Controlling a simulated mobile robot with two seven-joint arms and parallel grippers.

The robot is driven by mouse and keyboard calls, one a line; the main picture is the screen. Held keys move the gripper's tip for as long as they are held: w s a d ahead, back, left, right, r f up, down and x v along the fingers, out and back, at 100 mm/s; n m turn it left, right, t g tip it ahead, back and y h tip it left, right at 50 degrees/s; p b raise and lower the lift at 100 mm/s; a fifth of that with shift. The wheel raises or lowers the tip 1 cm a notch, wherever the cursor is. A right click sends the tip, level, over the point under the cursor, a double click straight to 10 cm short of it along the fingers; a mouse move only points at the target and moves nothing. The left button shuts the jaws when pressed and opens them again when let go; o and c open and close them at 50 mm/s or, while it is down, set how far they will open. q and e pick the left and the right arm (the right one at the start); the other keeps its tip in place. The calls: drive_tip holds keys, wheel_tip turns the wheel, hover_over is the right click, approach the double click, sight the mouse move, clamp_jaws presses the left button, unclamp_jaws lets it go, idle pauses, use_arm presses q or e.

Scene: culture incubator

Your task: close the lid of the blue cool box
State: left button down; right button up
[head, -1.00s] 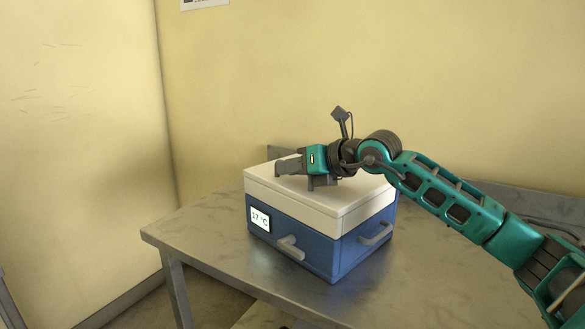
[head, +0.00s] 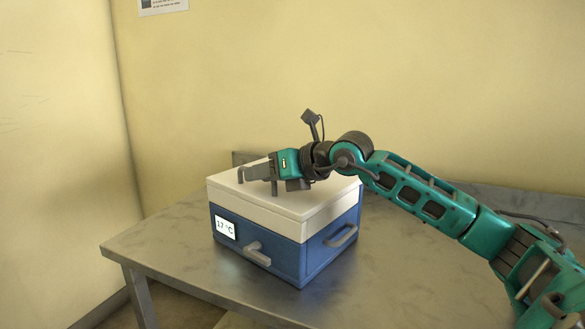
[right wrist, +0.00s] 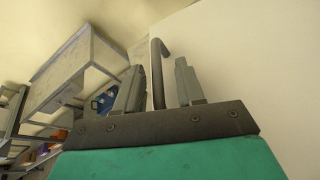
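The blue cool box (head: 290,262) stands on the metal table, with a display reading 17 °C on its front. Its white lid (head: 310,199) lies flat on top, with no gap visible along the seam. My right gripper (head: 254,174) is low over the lid's far left part. In the right wrist view its two fingers (right wrist: 159,88) are apart. A grey bent bar (right wrist: 157,72) shows between them, closer to the left finger; whether it touches is unclear. The pale lid surface (right wrist: 255,70) fills the right of that view. My left gripper is not in view.
The grey table (head: 400,285) is bare in front of and right of the box. Grey handles stick out from the box's front (head: 257,254) and right side (head: 342,237). A yellow wall (head: 400,90) stands behind the table.

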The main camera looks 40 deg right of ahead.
drive_tip(key=b+v, duration=0.2)
drive_tip(key=v, duration=0.3)
drive_tip(key=shift+f, duration=0.15)
drive_tip(key=b+v, duration=0.4)
drive_tip(key=b, duration=0.3)
drive_tip(key=shift+s+b, duration=0.25)
drive_tip(key=shift+b, duration=0.15)
drive_tip(key=shift+s+d+r+b, duration=0.15)
drive_tip(key=shift+s+r+b, duration=0.15)
drive_tip(key=shift+s+b, duration=0.15)
drive_tip(key=shift+s+r, duration=0.1)
drive_tip(key=shift+r, duration=0.1)
